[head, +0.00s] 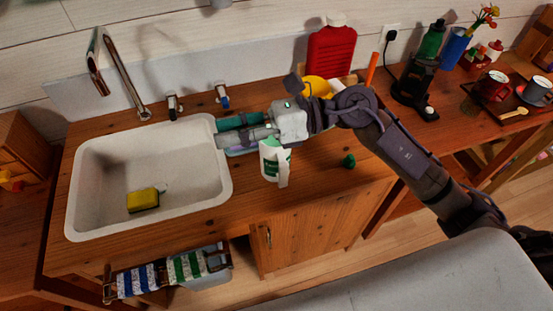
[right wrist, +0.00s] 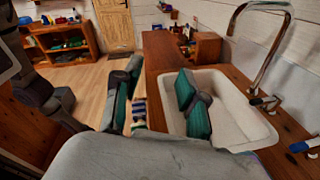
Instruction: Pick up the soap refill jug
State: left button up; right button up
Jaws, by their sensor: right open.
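I cannot tell whether the gripper touches the jug. The jug does not show in the right wrist view. My left gripper is not in view.
The white sink (head: 95,155) holds a yellow sponge (head: 143,200). A green cap-like piece (head: 349,160) lies right of the jug. A black coffee maker (head: 412,85) stands farther right. Towels (head: 185,267) hang in front.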

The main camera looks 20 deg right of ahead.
jog(key=w+d+f+n+g+h, duration=0.1)
jog(key=d+f+n+h, duration=0.3)
jog(key=d+f+h, duration=0.3)
jog(key=h, duration=0.5)
send_near(288, 173)
jog(key=shift+n+g, duration=0.3)
jog(key=shift+g, duration=0.1)
jog(key=p+x, duration=0.1)
jog(key=x, duration=0.3)
jog(key=p+x, duration=0.2)
jog(key=x, duration=0.1)
jog(key=w+p+x, duration=0.1)
jog(key=x, duration=0.3)
jog(key=shift+w+d+f, duration=0.1)
jog(key=shift+f, duration=0.3)
jog(key=shift+f+h, duration=0.3)
jog(key=shift+f, duration=0.2)
grip_shut()
jog(key=shift+w+r, duration=0.1)
